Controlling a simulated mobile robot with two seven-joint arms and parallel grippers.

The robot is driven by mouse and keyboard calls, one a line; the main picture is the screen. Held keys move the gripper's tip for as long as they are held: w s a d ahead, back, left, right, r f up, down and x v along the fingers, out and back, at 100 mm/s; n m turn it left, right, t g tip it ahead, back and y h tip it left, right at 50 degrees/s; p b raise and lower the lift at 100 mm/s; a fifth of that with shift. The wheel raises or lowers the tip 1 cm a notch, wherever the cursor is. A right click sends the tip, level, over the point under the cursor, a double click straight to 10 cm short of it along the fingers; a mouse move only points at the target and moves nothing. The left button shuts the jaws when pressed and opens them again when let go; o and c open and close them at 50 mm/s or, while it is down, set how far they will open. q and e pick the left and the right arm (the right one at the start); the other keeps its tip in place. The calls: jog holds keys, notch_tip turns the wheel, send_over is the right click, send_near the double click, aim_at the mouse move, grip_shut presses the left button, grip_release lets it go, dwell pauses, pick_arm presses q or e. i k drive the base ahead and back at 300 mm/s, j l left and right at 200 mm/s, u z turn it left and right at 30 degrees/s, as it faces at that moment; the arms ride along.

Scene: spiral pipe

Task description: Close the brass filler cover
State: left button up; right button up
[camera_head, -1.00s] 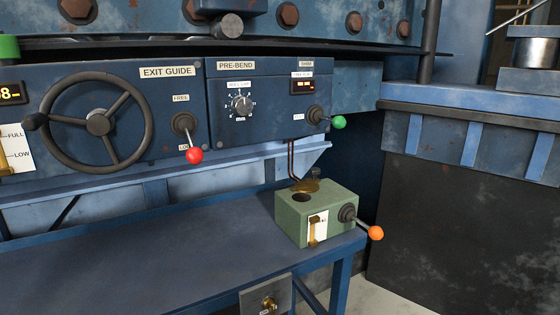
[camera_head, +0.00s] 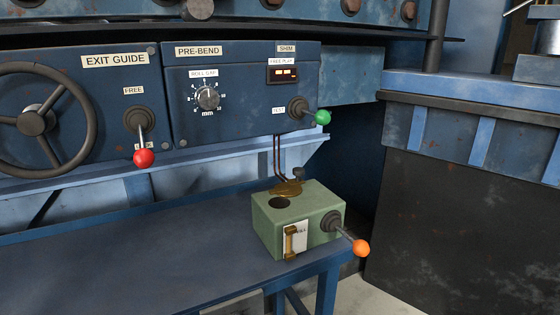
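The brass filler cover (camera_head: 287,188) is swung open at the back of the top of the green box (camera_head: 266,226). The dark round filler hole (camera_head: 279,203) lies uncovered in front of it. The box stands on the right end of the blue bench (camera_head: 150,250). A brass sight gauge (camera_head: 291,242) is on its front, and a lever with an orange knob (camera_head: 361,248) sticks out at its right. Neither of my grippers is in view.
Above the bench are the pre-bend panel (camera_head: 240,112) with a green-knobbed lever (camera_head: 322,117) and the exit guide panel (camera_head: 90,105) with a handwheel (camera_head: 33,122) and red-knobbed lever (camera_head: 144,158). Thin pipes rise behind the box. The bench left of the box is clear.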

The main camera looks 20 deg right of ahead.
aim_at(292, 188)
jog(key=l+u, duration=0.55)
jog(key=l, duration=0.25)
jog(key=i+u, duration=0.2)
jog(key=i+j, duration=0.05)
jog(key=i, duration=0.05)
